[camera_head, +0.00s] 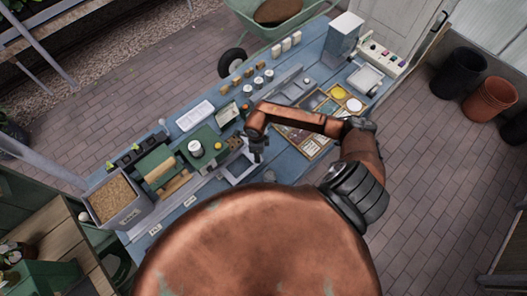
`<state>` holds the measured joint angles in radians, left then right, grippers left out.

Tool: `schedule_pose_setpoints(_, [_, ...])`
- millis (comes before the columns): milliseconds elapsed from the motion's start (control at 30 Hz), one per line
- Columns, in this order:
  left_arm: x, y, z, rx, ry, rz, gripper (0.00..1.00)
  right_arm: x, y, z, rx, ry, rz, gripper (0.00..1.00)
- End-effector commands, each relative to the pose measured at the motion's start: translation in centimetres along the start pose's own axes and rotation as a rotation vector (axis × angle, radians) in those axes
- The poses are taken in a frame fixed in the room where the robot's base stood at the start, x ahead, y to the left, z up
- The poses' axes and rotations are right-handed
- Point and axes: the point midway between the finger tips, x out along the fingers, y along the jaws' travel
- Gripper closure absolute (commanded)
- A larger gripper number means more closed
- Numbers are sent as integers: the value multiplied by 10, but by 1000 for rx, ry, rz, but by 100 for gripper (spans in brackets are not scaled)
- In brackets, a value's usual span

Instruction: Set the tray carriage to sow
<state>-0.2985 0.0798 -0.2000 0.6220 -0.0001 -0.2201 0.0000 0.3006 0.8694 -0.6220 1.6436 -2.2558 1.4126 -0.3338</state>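A blue workbench (285,163) runs diagonally across the head view. A pale, frame-like part (238,171) lies on a light rail along it, and it may be the tray carriage. My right arm reaches in from the right and bends left over the bench. Its dark gripper (257,152) points down beside the upper right of the pale frame. The fingers are too small to show whether they are open, shut or touching it. Small white labels (155,230) sit on the bench's near edge, their words unreadable. My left gripper is out of view.
A bin of brown material (119,203) stands at the bench's left end. Green machinery (199,149) stands left of the gripper. A picture board (318,112), a grey box (343,37) and a button panel (381,55) lie right. Pots (490,97) stand on brick floor.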

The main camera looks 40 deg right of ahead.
Motion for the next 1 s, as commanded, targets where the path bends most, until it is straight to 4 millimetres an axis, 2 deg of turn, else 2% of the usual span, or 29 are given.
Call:
schedule_pose_setpoints(33, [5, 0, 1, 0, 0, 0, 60, 1, 12, 16, -9, -9, 1, 100])
schedule_pose_setpoints(100, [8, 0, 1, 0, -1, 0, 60, 2, 26, 30, -9, -8, 1, 100])
schedule_pose_setpoints(300, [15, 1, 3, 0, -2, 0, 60, 1, 56, 59, -4, -7, 2, 100])
schedule_pose_setpoints(433, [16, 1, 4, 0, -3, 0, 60, 0, 63, 64, 0, -4, 0, 100])
schedule_pose_setpoints(700, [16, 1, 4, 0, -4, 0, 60, 0, 64, 64, 2, -3, 0, 100])
schedule_pose_setpoints(733, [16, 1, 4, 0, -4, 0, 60, 0, 63, 64, 2, -3, 0, 76])
schedule_pose_setpoints(1000, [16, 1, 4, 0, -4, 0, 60, 0, 64, 64, 1, -3, 1, 59])
